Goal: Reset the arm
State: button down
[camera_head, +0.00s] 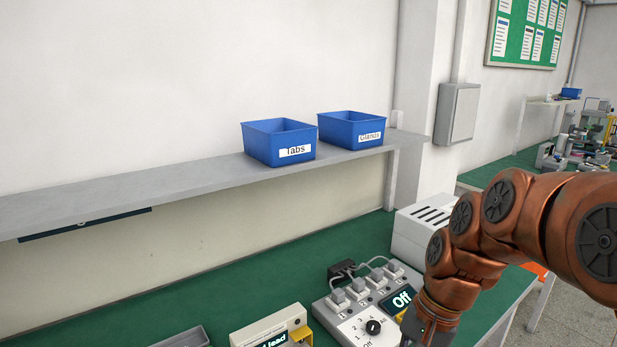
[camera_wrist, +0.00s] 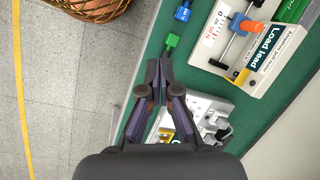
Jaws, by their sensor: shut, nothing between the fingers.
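My arm (camera_head: 530,225) reaches in from the right in the head view, copper-coloured, bent down over the right end of the green bench. My gripper's fingers are out of the head view, below its lower edge. In the wrist view my gripper (camera_wrist: 159,75) points down over the bench edge, its dark fingers drawn together at the tips with nothing held. Beneath and beside it lies a white switch unit (camera_wrist: 212,110), partly hidden by the fingers. It also shows in the head view (camera_head: 352,325), with a display reading "Off".
Blue bins marked Tabs (camera_head: 279,143) and Glands (camera_head: 352,129) stand on the grey shelf (camera_head: 150,190). A "Load lead" unit (camera_wrist: 255,50), a green connector (camera_wrist: 172,41) and a blue one (camera_wrist: 183,12) are on the bench. A wicker basket (camera_wrist: 95,8) stands beyond the bench edge.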

jog(key=s+d+f+n+h, duration=0.1)
jog(key=s+f+n, duration=0.1)
jog(key=s, duration=0.6)
jog(key=s+d+f+n+g+h, duration=0.1)
jog(key=s+d+f+n+h, duration=0.1)
jog(key=s, duration=0.7)
jog(key=shift+f+n, duration=0.45)
jog(key=shift+n, duration=0.45)
